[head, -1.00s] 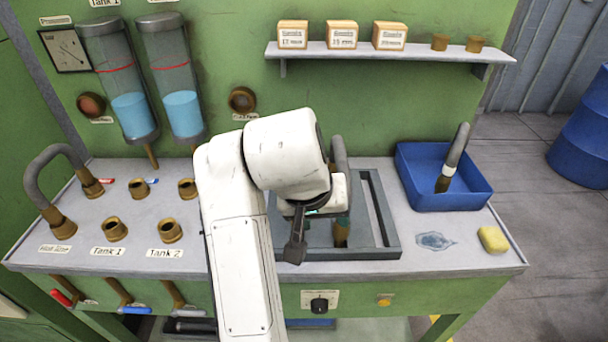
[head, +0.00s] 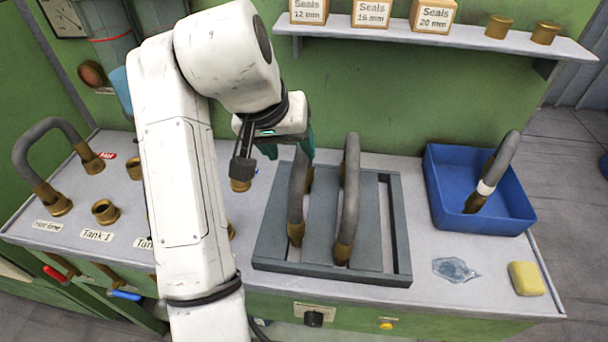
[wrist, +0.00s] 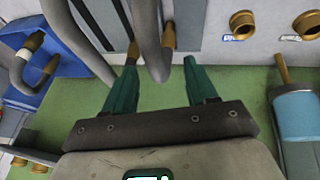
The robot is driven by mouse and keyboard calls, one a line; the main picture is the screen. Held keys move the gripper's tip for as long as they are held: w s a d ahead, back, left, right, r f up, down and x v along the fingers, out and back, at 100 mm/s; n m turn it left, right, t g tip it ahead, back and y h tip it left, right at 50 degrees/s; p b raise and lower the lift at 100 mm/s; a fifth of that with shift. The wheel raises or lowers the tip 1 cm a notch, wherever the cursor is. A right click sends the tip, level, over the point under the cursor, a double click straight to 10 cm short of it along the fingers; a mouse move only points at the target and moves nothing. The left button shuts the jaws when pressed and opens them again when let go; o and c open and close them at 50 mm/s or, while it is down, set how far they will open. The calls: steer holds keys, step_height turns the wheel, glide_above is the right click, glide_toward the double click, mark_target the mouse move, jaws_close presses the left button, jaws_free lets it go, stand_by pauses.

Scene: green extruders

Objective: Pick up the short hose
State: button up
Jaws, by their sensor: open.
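Two grey hoses with brass ends stand on the dark slotted rack (head: 395,225) on the bench: a left hose (head: 297,190) and a right hose (head: 349,190). I cannot tell surely which is the short one; the left looks slightly lower. My gripper (head: 288,150), with green fingers, is open at the upper end of the left hose. In the wrist view the open fingers (wrist: 160,66) have a grey hose (wrist: 150,40) passing between them, with no grip seen. The gripper partly hides the left hose's top in the head view.
A blue tray (head: 520,215) at the right holds another hose (head: 495,175) with a white band. A bent hose (head: 45,130) stands at the left by brass ports (head: 105,210). A yellow sponge (head: 526,278) and a puddle (head: 455,268) are at front right. A shelf (head: 440,42) holds seal boxes.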

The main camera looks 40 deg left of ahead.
mark_target(303, 164)
steer(key=shift+d+p+x, duration=0.2)
steer(key=shift+p+x, duration=0.2)
steer(key=shift+x, duration=1.35)
steer(key=shift+d+p+x, duration=0.25)
steer(key=shift+p+x, duration=0.1)
steer(key=shift+x, duration=1.45)
steer(key=shift+r, duration=0.1)
jaws_close()
